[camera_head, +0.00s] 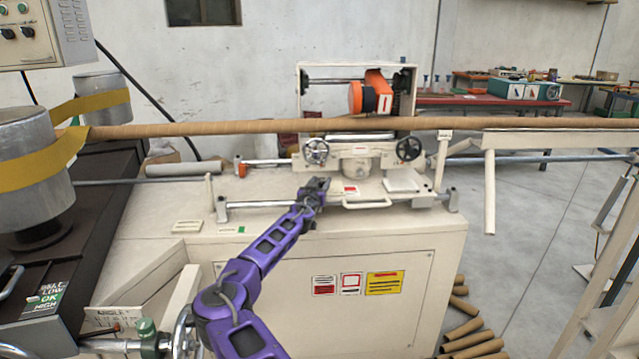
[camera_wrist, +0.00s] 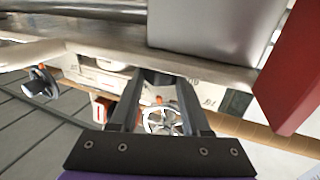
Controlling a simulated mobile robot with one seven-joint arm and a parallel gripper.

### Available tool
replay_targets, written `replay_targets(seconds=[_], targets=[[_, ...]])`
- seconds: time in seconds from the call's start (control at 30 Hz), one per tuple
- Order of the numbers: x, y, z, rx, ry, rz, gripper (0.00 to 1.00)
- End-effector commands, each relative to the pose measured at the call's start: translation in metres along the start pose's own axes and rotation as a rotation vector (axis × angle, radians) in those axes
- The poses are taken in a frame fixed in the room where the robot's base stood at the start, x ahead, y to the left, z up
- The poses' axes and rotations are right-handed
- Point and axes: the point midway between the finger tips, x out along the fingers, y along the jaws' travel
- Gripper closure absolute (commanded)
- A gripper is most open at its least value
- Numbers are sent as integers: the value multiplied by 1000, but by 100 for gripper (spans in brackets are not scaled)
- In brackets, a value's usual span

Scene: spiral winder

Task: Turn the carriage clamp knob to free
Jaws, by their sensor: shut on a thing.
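The cream carriage (camera_head: 345,145) sits on the winder bed under the long brown tube. My gripper (camera_head: 316,186) reaches the carriage's lower front, left of its middle, just below the left handwheel (camera_head: 316,151). The jaws are shut on a small dark part, which I take to be the carriage clamp knob; the fingers hide most of it in the head view. In the wrist view the fingertips (camera_wrist: 160,80) close around this dark part. Its pointer or markings cannot be read. A spoked handwheel (camera_wrist: 162,121) shows beyond, between the fingers.
A second handwheel (camera_head: 408,149) is on the carriage's right. A bar handle (camera_head: 367,204) lies right of my gripper. The brown tube (camera_head: 240,128) spans above. Rods run along the bed. A large red block (camera_wrist: 295,75) and a dark knob (camera_wrist: 40,85) show in the wrist view.

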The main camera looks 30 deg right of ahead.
Motion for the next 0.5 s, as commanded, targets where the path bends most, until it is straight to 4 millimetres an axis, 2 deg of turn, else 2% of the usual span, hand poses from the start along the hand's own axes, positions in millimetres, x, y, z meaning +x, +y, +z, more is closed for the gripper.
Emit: replay_targets(seconds=[0.5], targets=[[2,8,-5,8,2,-311,100]])
